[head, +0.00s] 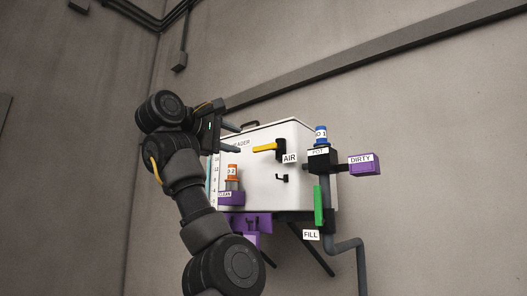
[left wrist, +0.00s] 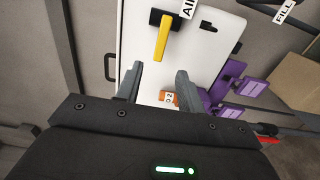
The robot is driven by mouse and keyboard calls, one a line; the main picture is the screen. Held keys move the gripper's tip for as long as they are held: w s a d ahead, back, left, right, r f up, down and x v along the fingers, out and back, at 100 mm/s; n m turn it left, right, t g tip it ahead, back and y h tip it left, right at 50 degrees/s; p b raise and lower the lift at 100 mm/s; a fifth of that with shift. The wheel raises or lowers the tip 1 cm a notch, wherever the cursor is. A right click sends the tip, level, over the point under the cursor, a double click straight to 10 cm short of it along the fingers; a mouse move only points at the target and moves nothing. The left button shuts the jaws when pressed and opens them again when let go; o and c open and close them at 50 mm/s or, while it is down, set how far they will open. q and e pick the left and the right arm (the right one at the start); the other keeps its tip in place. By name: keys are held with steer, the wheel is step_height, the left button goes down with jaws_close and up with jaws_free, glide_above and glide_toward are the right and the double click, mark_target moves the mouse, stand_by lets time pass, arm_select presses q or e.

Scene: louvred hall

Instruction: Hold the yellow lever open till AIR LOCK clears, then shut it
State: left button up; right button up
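The yellow lever (head: 265,149) sticks out to the left from a black mount on the white header tank (head: 262,185), beside the AIR label (head: 290,158). It lies about level in the head view. It also shows in the left wrist view (left wrist: 162,38), beyond my fingertips. My left gripper (head: 236,138) is open and empty, its fingers apart, a short way to the left of the lever and not touching it. In the left wrist view the gripper (left wrist: 160,75) points toward the lever's free end. No AIR LOCK sign is readable. My right gripper is out of view.
A blue-capped bottle (head: 321,134) stands on the black pot (head: 320,158), with the purple DIRTY holder (head: 364,164) to its right. An orange-capped bottle (head: 232,173) sits in a purple holder at left. A green handle (head: 319,204) hangs above the FILL label (head: 311,235).

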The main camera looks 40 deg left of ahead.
mark_target(258, 149)
arm_select(q)
steer(key=w+p, duration=0.2)
steer(key=w, duration=0.1)
steer(key=w+p, duration=0.2)
steer(key=w, duration=0.1)
steer(key=w+p, duration=0.2)
steer(key=w, duration=0.1)
steer(key=shift+w+a+r, duration=0.15)
steer(key=shift+a+r, duration=0.05)
steer(key=shift+a, duration=0.1)
steer(key=shift+w+f, duration=0.3)
steer(key=shift+r, duration=0.1)
jaws_close()
stand_by(0.8)
